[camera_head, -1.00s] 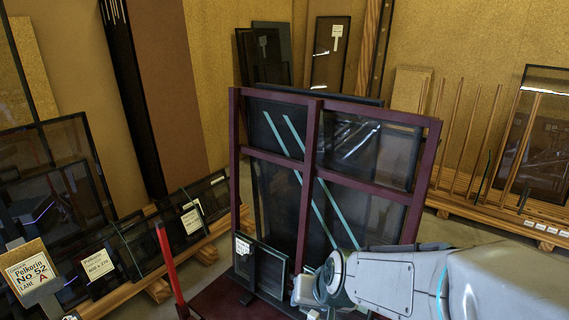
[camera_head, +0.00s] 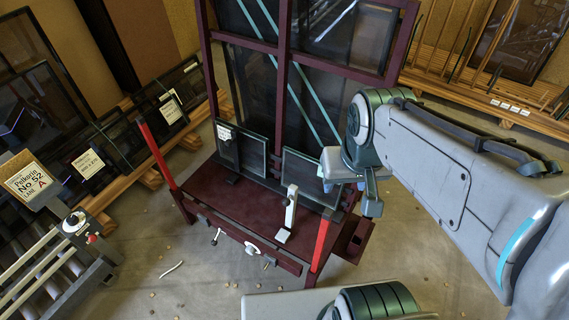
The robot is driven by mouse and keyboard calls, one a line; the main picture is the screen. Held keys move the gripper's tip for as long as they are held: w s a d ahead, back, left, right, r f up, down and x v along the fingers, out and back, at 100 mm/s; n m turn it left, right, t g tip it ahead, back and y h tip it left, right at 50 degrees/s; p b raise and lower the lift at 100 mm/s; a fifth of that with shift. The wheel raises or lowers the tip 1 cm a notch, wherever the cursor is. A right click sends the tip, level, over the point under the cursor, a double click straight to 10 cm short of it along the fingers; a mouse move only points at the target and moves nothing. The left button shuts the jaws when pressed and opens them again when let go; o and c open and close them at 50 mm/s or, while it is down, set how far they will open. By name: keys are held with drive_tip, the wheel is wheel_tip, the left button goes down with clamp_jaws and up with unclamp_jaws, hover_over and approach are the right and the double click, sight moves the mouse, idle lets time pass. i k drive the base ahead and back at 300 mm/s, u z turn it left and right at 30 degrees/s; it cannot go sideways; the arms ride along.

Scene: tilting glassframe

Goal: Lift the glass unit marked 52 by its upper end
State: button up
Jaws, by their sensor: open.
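A dark small-framed glass unit with a white printed label (camera_head: 240,150) stands upright on the base of the dark red frame. I cannot read a number on this label. A second similar unit (camera_head: 310,178) stands to its right. My gripper (camera_head: 352,175) is at the end of my arm, in front of the right part of the red frame. It appears empty, but its fingers are hard to make out. Whether it touches the second unit is unclear.
The dark red frame (camera_head: 283,90) has a low base (camera_head: 240,203) with red posts (camera_head: 156,155) and a white upright piece (camera_head: 288,214). A roller stand (camera_head: 45,265) is at lower left. Wooden racks line left and right. Floor at lower left (camera_head: 185,285) is bare apart from scraps.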

sight(304, 172)
drive_tip(key=u, duration=2.15)
drive_tip(key=k, duration=1.25)
drive_tip(key=z, duration=1.6)
drive_tip(key=i, duration=1)
drive_tip(key=u, duration=0.05)
